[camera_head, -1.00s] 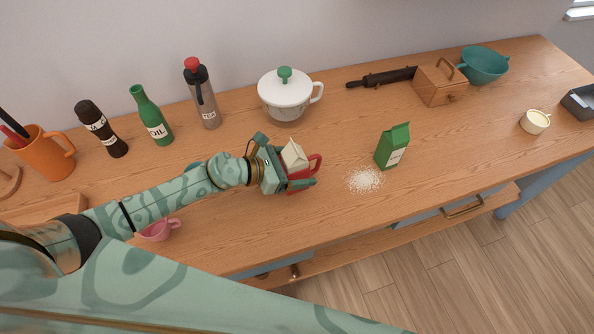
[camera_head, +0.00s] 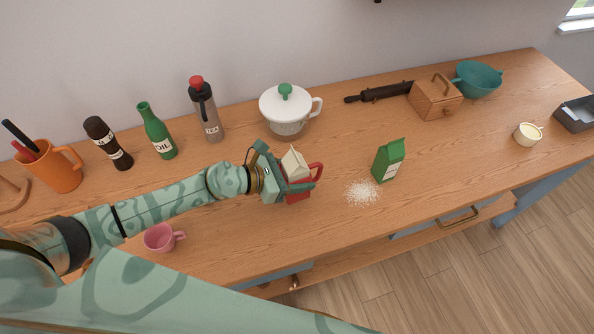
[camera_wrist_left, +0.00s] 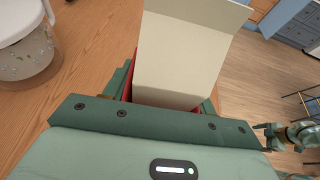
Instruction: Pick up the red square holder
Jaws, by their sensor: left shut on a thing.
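The red square holder (camera_head: 315,171) has a side handle and a cream carton (camera_head: 294,163) standing up out of it. My left gripper (camera_head: 300,184) is shut on the holder, its fingers along the holder's sides. In the left wrist view the carton (camera_wrist_left: 184,52) fills the middle, and a strip of the red holder (camera_wrist_left: 128,88) shows at its left edge. The gripper hides much of the holder, and I cannot tell whether its base touches the counter.
A white lidded pot (camera_head: 287,108) stands behind the gripper. A green carton (camera_head: 388,160) stands to the right beside spilled white grains (camera_head: 362,192). A pink cup (camera_head: 160,238) is near the front left. Bottles line the back left. The counter's front middle is clear.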

